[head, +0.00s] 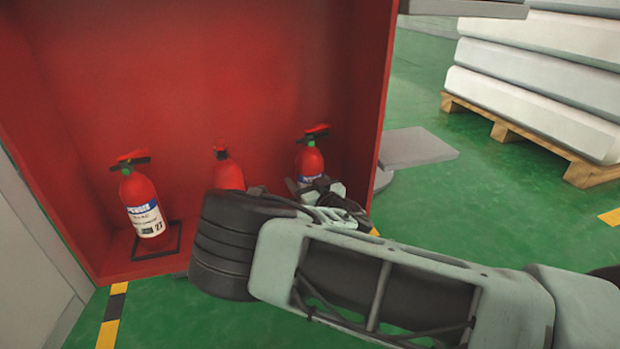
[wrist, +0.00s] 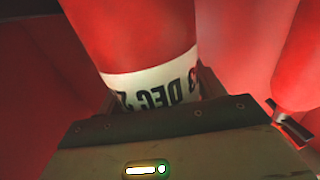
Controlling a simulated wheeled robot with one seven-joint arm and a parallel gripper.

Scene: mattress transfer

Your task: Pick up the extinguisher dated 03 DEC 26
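In the head view, three red extinguishers stand in a row in a red cabinet: a left one (head: 141,190) with a white label, a middle one (head: 228,174), and a right one (head: 309,160). My gripper (head: 322,192) is at the right one and hides its lower part. In the wrist view, an extinguisher (wrist: 135,35) fills the middle, with a white label (wrist: 150,90) turned upside down; "3 DEC 2" is partly readable. My gripper (wrist: 155,100) has a finger close on each side of it. I cannot tell whether they press on it.
The red cabinet (head: 250,60) has side walls close to the outer extinguishers. In the wrist view, another extinguisher (wrist: 300,65) stands close by on the right. White mattresses (head: 540,95) on a wooden pallet (head: 520,130) are at the right. Green floor (head: 470,205) lies between.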

